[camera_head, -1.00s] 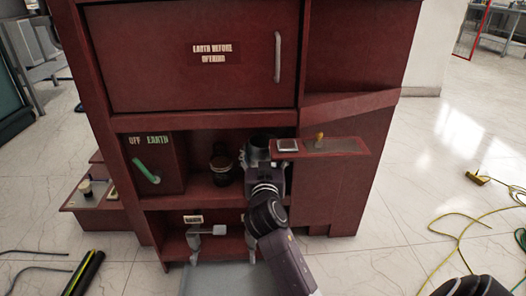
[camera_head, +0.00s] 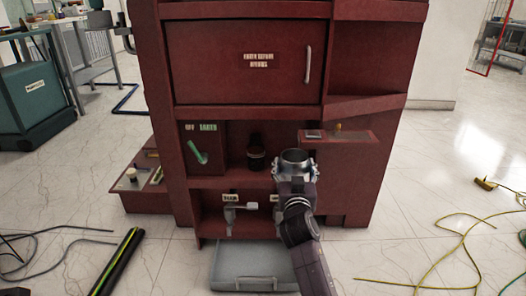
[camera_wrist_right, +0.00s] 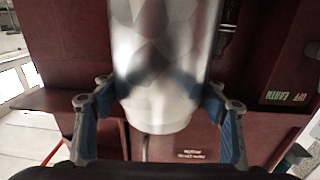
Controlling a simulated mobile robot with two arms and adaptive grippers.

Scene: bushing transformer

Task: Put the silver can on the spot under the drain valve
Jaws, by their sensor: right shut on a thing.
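The silver can (camera_head: 297,156) is upright with an open top in the head view, in front of the red cabinet. My right gripper (camera_head: 298,174) is shut on it; the can also fills the middle of the right wrist view (camera_wrist_right: 165,55), between the blue fingers (camera_wrist_right: 160,106). A valve with a pale handle (camera_head: 240,207) hangs in the low bay, left of the can. A second label (camera_head: 274,198) sits to its right; any valve there is mostly hidden by my arm. I cannot tell which is the drain valve, and no marked spot shows clearly. My left gripper is out of view.
A dark jar (camera_head: 256,158) stands on the middle shelf, left of the can. A small red ledge (camera_head: 350,136) juts out at right. A grey tray-like case (camera_head: 254,268) lies on the floor before the low bay. Cables (camera_head: 455,235) lie on the floor at right.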

